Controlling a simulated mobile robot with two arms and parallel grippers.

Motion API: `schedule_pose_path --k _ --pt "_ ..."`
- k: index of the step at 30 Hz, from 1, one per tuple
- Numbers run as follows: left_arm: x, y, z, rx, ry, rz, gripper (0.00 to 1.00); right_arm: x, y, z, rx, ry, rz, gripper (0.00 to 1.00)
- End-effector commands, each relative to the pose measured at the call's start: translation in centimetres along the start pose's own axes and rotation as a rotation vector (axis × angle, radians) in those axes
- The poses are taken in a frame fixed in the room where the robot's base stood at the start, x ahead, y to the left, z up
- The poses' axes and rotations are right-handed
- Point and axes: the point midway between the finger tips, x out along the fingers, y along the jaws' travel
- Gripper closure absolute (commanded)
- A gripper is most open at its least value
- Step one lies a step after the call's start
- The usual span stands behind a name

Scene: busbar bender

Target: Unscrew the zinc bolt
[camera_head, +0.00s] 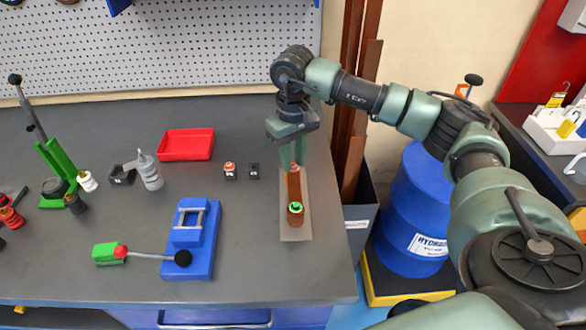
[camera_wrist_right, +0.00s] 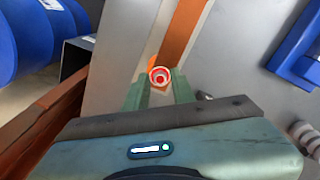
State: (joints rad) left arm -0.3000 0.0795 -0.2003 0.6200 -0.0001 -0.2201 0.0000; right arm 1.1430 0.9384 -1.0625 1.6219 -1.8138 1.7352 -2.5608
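My right gripper (camera_head: 294,160) points down over the far part of a copper bar (camera_head: 294,187) on a grey plate (camera_head: 297,233). A red ring-shaped fitting (camera_head: 295,168) shows at its fingertips. In the right wrist view, my right gripper (camera_wrist_right: 160,88) has its fingers apart, with the red ring with a pale centre (camera_wrist_right: 160,76) between the tips. I cannot tell whether the fingers touch it. A copper-coloured fitting with a green ring (camera_head: 296,210) stands at the bar's near end. I cannot tell which fastener is the zinc bolt. My left gripper is out of view.
A blue fixture (camera_head: 191,262) with a lever stands left of the plate. Two small dark blocks (camera_head: 254,171) and a red tray (camera_head: 186,144) lie behind it. The bench's right edge is close to the plate. A blue drum (camera_head: 411,225) stands beyond that edge.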

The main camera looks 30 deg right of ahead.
Motion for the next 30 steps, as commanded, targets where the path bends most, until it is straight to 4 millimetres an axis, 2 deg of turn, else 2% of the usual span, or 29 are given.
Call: schedule_pose_path --k 4,13,24,30 --pt "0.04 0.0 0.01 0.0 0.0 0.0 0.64 0.0 -0.02 0.0 0.092 0.0 0.0 0.75" --pt "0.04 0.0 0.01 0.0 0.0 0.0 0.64 0.01 -0.02 -0.01 0.112 0.0 0.0 0.75" --pt "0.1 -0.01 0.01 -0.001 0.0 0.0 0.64 -0.02 -0.03 -0.03 0.564 0.001 -0.001 0.75" --pt "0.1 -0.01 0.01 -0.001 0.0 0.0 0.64 -0.01 -0.03 -0.03 0.596 0.001 -0.001 0.75"
